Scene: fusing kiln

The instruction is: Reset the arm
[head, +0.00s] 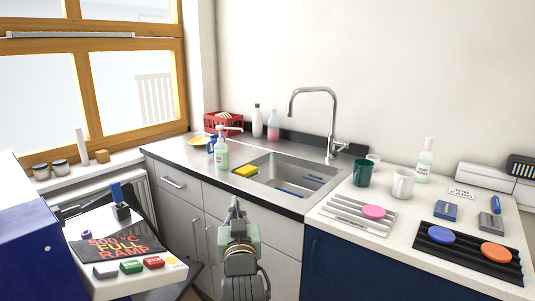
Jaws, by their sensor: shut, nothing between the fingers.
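My gripper (236,207) shows at the bottom middle of the head view, in front of the sink cabinet. Its fingers point up and are shut with nothing between them. It is apart from the counter and from the objects on it. My arm below it runs out of the bottom of the picture.
A steel sink (285,175) with a tall tap (332,125) lies behind my gripper. To the right are a green mug (362,173), a white mug (403,183) and a black ribbed tray (466,259) with discs. A white panel (110,222) with coloured buttons stands at left.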

